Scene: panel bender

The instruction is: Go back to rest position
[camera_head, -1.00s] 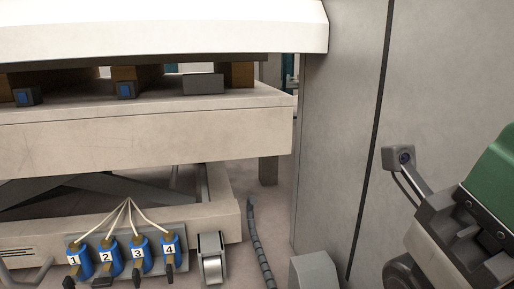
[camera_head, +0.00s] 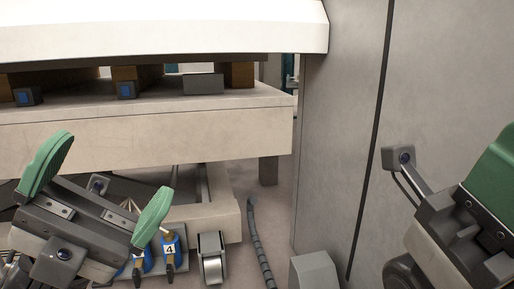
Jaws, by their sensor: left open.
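My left gripper (camera_head: 98,190) is at the lower left, its two green fingers spread wide with nothing between them. It stands in front of the numbered blue valves and hides most of them. The blue valve marked 4 (camera_head: 169,247) still shows just right of it. My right gripper (camera_head: 492,190) is at the right edge, partly cut off. Only one green finger shows, so its opening cannot be judged.
A pale lift table (camera_head: 220,125) carries stacked white sheets (camera_head: 180,28) on wooden blocks. A metal roller (camera_head: 211,258) and a dark hose (camera_head: 258,240) are low in the middle. A tall grey panel (camera_head: 345,130) stands at the right.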

